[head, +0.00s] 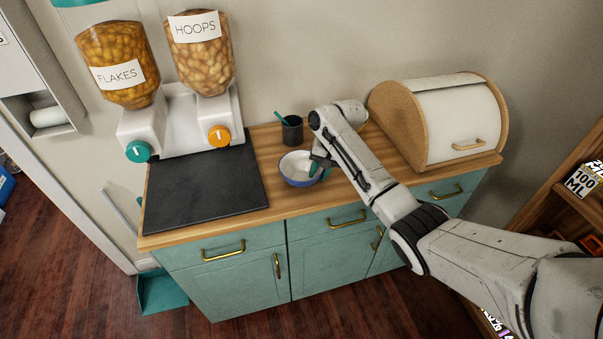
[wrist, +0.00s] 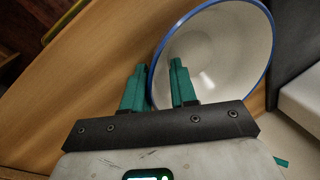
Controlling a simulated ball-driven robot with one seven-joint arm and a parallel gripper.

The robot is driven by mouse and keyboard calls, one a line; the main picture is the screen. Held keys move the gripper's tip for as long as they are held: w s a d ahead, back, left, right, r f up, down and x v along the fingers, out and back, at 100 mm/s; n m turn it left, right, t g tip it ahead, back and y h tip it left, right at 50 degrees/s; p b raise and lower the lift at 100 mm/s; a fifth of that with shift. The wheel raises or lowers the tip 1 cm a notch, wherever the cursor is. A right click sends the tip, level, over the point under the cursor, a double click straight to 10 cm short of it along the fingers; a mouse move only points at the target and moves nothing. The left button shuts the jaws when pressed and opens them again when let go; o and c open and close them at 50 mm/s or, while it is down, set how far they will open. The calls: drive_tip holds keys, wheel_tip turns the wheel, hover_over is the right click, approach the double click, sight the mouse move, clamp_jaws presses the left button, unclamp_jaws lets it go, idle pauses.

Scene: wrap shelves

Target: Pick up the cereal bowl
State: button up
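The cereal bowl (head: 297,180) is white inside with a blue outside and rim. It stands upright on the wooden counter, right of the dark mat. My gripper (head: 318,168) is at the bowl's right side in the head view. In the wrist view, the bowl (wrist: 225,55) fills the upper right. My gripper (wrist: 158,66) has its two teal fingers spread apart, with the near rim running between them. The right finger overlaps the bowl's inside and the left finger lies outside the rim. Whether either finger touches the wall cannot be told.
A dark cup (head: 292,131) with a teal utensil stands just behind the bowl. The cereal dispenser (head: 185,115) and dark mat (head: 205,192) are at left. A bread box (head: 455,125) stands at the right. The counter's front edge is close in front of the bowl.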

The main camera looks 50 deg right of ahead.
clamp_jaws()
idle(0.3)
drive_tip(key=shift+r, duration=0.1)
drive_tip(key=shift+r, duration=0.3)
wheel_tip(320, 180, up, 2)
drive_tip(key=shift+s+a+r+b, duration=0.15)
drive_tip(key=shift+r+b, duration=0.1)
drive_tip(key=shift+b, duration=0.15)
drive_tip(key=s+a+r+p, duration=0.4)
drive_tip(key=s+r+p, duration=0.3)
drive_tip(key=s, duration=0.5)
wheel_tip(320, 180, up, 3)
drive_tip(key=shift+s+a+f, duration=0.1)
drive_tip(key=shift+s+a, duration=0.1)
drive_tip(key=shift+s, duration=0.15)
